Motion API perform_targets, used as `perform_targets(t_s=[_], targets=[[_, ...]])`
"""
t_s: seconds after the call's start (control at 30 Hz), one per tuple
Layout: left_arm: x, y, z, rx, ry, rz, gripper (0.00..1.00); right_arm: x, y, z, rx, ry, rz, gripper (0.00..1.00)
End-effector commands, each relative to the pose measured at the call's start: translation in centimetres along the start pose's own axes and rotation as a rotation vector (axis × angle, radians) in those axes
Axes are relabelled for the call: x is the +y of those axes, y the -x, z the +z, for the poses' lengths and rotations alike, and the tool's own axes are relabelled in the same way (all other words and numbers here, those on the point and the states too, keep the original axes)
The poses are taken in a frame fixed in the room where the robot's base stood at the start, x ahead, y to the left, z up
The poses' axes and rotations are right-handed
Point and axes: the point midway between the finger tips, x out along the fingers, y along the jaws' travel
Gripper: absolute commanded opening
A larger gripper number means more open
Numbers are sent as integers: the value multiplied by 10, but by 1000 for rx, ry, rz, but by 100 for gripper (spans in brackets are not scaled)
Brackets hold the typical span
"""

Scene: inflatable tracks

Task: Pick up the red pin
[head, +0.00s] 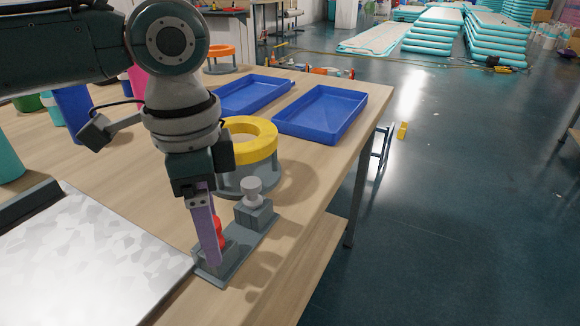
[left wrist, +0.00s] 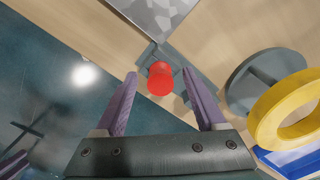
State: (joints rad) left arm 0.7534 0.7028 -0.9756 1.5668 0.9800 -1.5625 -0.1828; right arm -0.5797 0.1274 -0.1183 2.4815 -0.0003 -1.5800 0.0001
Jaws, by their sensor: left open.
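The red pin (head: 219,234) stands in a grey holder (head: 237,256) near the table's right edge. In the left wrist view, the red pin (left wrist: 160,79) shows its round top between my two purple fingers. My left gripper (head: 212,250) points down at the holder, its fingers partly hiding the pin in the head view. In the left wrist view my left gripper (left wrist: 159,75) is open, a finger on either side of the pin with gaps. A purplish piece at the lower left corner there seems to be my right gripper, mostly cut off.
A light grey knob (head: 251,190) stands on the same holder. Behind it is a yellow ring (head: 250,140) on a grey stand. Blue trays (head: 322,112) lie farther back. A pale speckled slab (head: 95,262) lies to the left. Open floor lies beyond the table's right edge.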

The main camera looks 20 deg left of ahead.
Motion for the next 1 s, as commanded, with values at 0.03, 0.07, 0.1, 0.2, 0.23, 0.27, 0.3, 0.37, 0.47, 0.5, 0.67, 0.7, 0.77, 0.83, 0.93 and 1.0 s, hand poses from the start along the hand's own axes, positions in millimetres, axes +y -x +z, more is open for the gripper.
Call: perform_targets(t_s=[0.03,0.07,0.1,0.2,0.23,0.27,0.3,0.37,0.47,0.5,0.67,0.7,0.77,0.83,0.93,1.0], targets=[[0,-6,0,0,-1,0,72,0,-2,0,0,-1,-1,50],[0,-7,0,-1,-1,0,72,-1,-2,0,0,-1,-2,50],[0,-8,0,-1,-1,0,72,-1,-2,0,0,-2,-3,50],[0,-8,0,0,-1,-1,72,-2,-1,0,0,-5,-5,50],[0,-8,0,0,-1,-1,72,-2,-1,0,0,-5,-6,50],[0,-8,0,0,-1,-1,72,-2,-1,0,0,-5,-6,50],[0,-8,0,0,-1,-1,71,-2,-1,0,0,-6,-7,50],[0,-8,0,0,-1,-1,64,-3,-1,0,0,-6,-7,50],[0,-8,0,0,-1,-1,53,-3,-2,0,0,-7,-8,50],[0,-7,0,0,-1,-1,48,-3,-2,0,0,-7,-8,50],[0,-7,0,0,-1,-1,30,-3,-2,0,0,-7,-8,50],[0,-7,0,0,-1,-1,26,-3,-2,0,0,-7,-9,50],[0,-7,0,0,-1,-1,19,-3,-2,0,0,-7,-9,50],[0,-7,0,1,-1,-1,11,-3,-2,0,-1,-6,-9,50],[0,-7,0,0,-1,-1,0,-3,-2,0,-1,-6,-8,50],[0,-7,0,1,-1,-1,0,-3,-2,0,-1,-6,-8,50]])
